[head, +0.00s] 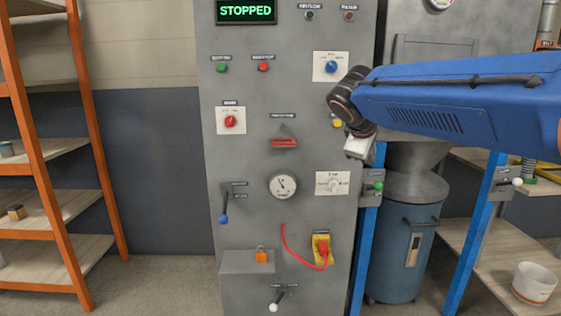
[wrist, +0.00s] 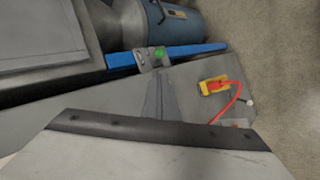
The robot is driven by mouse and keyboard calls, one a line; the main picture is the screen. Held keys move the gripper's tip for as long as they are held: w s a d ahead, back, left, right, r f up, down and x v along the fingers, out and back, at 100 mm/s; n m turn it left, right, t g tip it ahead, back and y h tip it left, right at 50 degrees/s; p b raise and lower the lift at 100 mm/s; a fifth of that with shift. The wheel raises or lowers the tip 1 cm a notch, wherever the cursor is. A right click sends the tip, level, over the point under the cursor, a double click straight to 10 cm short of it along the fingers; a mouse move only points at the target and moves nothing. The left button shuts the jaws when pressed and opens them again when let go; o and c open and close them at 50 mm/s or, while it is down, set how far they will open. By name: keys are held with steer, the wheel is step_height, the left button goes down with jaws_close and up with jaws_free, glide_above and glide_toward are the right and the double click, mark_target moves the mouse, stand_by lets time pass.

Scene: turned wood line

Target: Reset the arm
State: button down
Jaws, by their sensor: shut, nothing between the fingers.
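My arm (head: 450,100) is blue and reaches in from the right edge of the head view. It ends at a dark wrist joint in front of the right side of a grey control panel (head: 250,170). My gripper (head: 358,148) is the small pale end below that joint, pointing down, and it is shut and empty. The fingertips are too small to make out in the head view. In the wrist view a large pale shape with a dark edge, likely part of my gripper, fills the bottom. My gripper hides part of the panel's right edge.
The panel carries a lit STOPPED display (head: 246,11), a red handle (head: 284,143), a gauge (head: 283,186), a blue-tipped lever (head: 223,205) and a red cable (head: 290,250). Orange-framed shelves (head: 90,130) stand left. A blue canister (head: 397,260) and white bucket (head: 534,284) are right.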

steer(key=s+d+f+m+g+y, duration=0.1)
steer(key=s+f+m, duration=0.4)
steer(key=s+f, duration=0.7)
steer(key=s+d+f+m+g+y, duration=0.1)
steer(key=s+f+m+y, duration=0.3)
steer(key=s+f, duration=0.9)
steer(key=s+m+g, duration=0.1)
steer(key=s, duration=0.6)
steer(key=shift+d, duration=0.15)
